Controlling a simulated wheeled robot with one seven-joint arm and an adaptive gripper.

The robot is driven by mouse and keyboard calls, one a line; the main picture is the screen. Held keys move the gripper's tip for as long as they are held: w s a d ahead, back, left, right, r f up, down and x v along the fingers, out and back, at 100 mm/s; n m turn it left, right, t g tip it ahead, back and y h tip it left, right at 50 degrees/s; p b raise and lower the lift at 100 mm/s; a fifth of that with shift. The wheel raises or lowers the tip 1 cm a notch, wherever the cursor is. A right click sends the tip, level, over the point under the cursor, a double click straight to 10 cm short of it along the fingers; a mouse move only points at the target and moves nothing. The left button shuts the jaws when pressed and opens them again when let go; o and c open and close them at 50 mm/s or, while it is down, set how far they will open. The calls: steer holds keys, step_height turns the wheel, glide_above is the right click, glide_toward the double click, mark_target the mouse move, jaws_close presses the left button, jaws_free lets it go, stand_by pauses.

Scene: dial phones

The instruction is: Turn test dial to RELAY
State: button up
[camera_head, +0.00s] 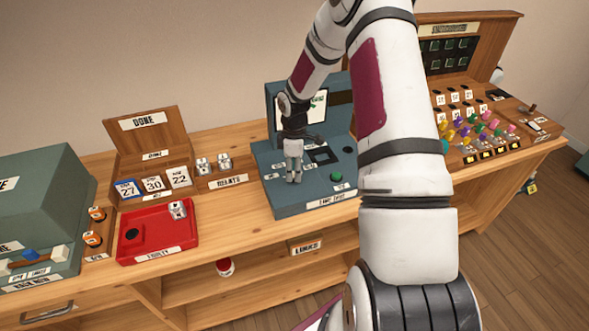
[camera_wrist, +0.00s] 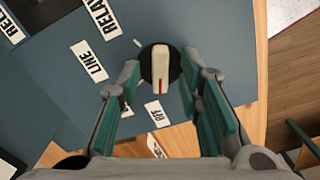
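The test dial (camera_wrist: 161,66) is a cream bar-shaped knob with a red mark on a round black base. Its red-marked end points to the lower side in the wrist view, roughly toward the OFF label (camera_wrist: 154,115). The LINE label (camera_wrist: 89,61) and RELAY label (camera_wrist: 103,18) lie to the left. My gripper (camera_wrist: 160,80) is open, with a finger on each side of the knob and visible gaps. In the head view my gripper (camera_head: 293,175) points down at the blue-grey test unit (camera_head: 300,202) and hides the dial.
The test unit has a green button (camera_head: 336,177) and an upright back panel. A wooden switchboard (camera_head: 480,125) with coloured plugs stands to the right.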

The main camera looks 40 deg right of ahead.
jaws_close()
